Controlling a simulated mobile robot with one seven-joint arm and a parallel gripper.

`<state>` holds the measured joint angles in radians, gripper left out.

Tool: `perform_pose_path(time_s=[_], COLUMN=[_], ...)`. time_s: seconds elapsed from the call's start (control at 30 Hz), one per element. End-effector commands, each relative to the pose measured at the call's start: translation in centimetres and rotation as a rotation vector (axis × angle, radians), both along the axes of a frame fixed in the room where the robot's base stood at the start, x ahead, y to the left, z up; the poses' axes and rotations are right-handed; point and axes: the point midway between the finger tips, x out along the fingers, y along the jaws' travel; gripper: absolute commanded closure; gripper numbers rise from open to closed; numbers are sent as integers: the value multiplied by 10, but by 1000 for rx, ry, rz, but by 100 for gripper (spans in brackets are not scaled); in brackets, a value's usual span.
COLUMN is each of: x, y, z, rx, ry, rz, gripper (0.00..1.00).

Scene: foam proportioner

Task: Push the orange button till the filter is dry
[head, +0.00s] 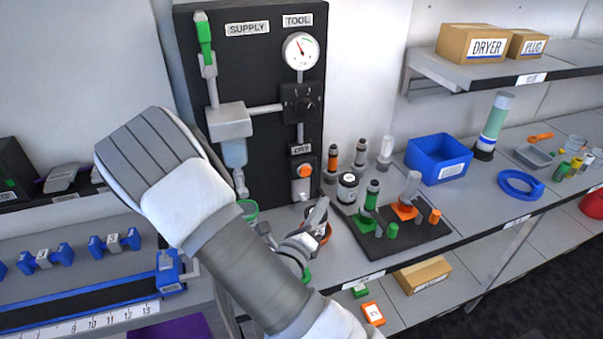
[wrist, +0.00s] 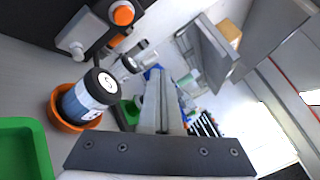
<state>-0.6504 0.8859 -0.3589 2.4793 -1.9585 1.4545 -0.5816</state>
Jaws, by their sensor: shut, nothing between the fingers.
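The orange button (head: 305,171) is on the small block under the DRY label on the black panel. It also shows at the top of the wrist view (wrist: 122,14). My gripper (head: 322,204) is shut and empty, below and slightly right of the button and apart from it. Its closed fingers (wrist: 160,78) point away from the button in the wrist view. A dark-lidded blue-and-white cylinder (wrist: 90,95) stands in an orange dish (wrist: 56,118) below the button block. In the head view my gripper partly hides that dish (head: 328,236). I cannot tell which piece is the filter or whether it is wet.
A dark mat (head: 420,238) with green and orange holders lies right of my gripper. A black-lidded jar (head: 347,187) and several small cylinders stand behind it. A blue bin (head: 437,160) is farther right. A green container (wrist: 22,150) is at the lower left of the wrist view.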

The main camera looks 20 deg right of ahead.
Motion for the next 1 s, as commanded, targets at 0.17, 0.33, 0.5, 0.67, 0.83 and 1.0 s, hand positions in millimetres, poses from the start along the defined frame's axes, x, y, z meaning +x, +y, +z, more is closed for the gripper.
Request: perform_pose_path(time_s=[0.17,0.33,0.5,0.67,0.83,1.0], x=[0,6,26,50,71,84], y=[0,0,0,-1,-1,-1], z=[0,0,0,-1,1,1], rx=[1,4,4,4,2,3], ry=[-2,-3,-5,-6,-4,-2], rz=[-1,-3,-3,-3,-3,-3], gripper=[100,100,100,100,100,100])
